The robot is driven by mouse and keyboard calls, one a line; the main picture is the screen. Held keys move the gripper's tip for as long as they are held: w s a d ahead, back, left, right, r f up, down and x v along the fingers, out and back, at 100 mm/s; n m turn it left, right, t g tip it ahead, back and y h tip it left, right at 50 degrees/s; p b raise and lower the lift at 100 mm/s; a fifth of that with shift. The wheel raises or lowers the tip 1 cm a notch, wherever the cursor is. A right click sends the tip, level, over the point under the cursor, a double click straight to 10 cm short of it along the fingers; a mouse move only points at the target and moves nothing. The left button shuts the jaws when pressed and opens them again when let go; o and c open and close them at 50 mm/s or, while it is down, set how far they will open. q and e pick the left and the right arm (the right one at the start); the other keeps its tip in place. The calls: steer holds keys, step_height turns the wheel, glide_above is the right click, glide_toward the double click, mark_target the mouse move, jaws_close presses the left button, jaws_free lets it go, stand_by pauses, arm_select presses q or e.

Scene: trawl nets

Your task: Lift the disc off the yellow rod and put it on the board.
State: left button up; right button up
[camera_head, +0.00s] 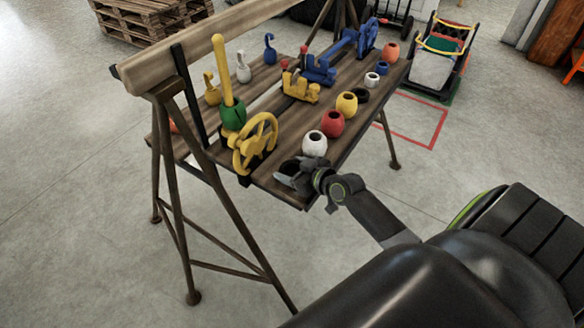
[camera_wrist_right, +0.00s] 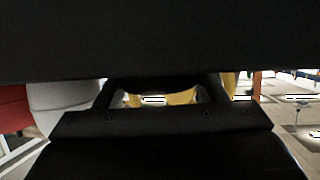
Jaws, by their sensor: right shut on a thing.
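The yellow rod (camera_head: 220,65) stands upright near the left end of the wooden board-topped bench (camera_head: 290,125). A green rounded piece (camera_head: 232,116) sits around its lower part. A yellow spoked wheel (camera_head: 256,143) stands just right of it. My right gripper (camera_head: 288,174) is low at the bench's near corner, right of the wheel and apart from the rod. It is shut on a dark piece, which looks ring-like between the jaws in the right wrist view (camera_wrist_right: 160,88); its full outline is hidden. I make out no separate disc on the rod. My left gripper is not in view.
White (camera_head: 314,143), red (camera_head: 333,123) and yellow (camera_head: 347,104) floats line the bench's near edge close to my gripper. A black ring (camera_head: 360,95) lies beyond them. Yellow (camera_head: 300,87) and blue (camera_head: 318,70) fittings fill the middle.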

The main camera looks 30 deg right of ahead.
steer(key=o, duration=1.1)
steer(key=p+v, duration=0.1)
steer(key=v, duration=1.6)
steer(key=shift+s, duration=0.15)
